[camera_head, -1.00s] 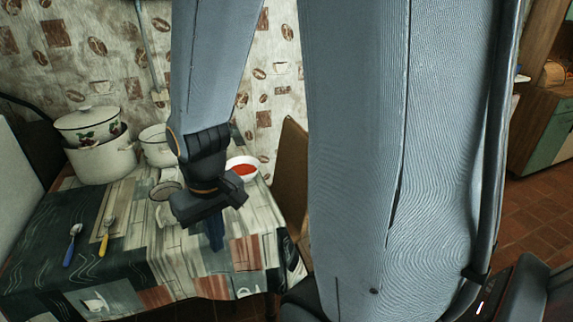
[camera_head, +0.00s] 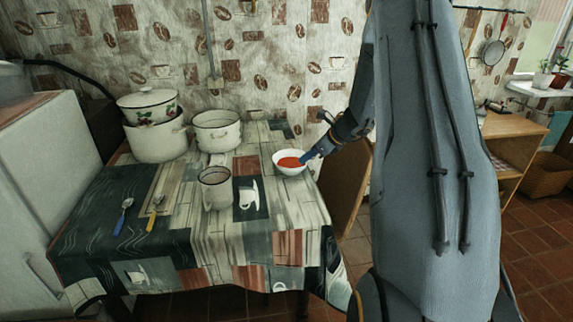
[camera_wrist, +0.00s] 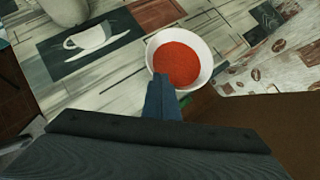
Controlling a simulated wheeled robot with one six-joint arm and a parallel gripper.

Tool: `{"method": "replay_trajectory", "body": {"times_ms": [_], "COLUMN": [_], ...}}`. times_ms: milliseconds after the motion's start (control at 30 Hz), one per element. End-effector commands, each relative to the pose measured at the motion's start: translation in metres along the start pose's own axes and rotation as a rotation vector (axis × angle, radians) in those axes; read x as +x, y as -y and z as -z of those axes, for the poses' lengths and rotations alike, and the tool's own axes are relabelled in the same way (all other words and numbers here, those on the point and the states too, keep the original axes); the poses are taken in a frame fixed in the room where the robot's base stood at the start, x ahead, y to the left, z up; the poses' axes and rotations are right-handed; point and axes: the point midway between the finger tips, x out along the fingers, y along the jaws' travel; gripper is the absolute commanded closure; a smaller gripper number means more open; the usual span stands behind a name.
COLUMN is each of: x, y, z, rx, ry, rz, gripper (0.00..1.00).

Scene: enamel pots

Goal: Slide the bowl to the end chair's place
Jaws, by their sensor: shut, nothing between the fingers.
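The white bowl (camera_head: 281,167) with red contents sits on the patterned tablecloth near the table's right edge in the head view. It also shows in the wrist view (camera_wrist: 204,50). My gripper (camera_head: 308,157) is shut and empty. Its blue fingertips are at the bowl's right side in the head view, and they reach the near rim in the wrist view (camera_wrist: 162,90). I cannot tell whether they touch the bowl. A brown chair back (camera_head: 345,188) stands at the table's right end, partly hidden by my arm.
A mug (camera_head: 215,188) stands left of the bowl. Behind are a white pot (camera_head: 217,132) and stacked pots (camera_head: 155,140) at the back left. A blue spoon (camera_head: 123,216) and a yellow-handled fork (camera_head: 154,213) lie at the left. The front right of the table (camera_head: 255,240) is clear.

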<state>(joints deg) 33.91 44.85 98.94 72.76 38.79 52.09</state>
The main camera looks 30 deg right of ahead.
Motion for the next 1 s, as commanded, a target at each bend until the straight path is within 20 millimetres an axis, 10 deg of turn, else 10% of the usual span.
{"method": "replay_trajectory", "body": {"times_ms": [200, 1000], "x": [0.008, 0.122], "y": [0.030, 0.036], "z": [0.008, -0.020], "rx": [0.128, 0.122], "ry": [0.045, 0.044], "rz": [0.042, 0.041], "gripper": [1.00, 1.00]}}
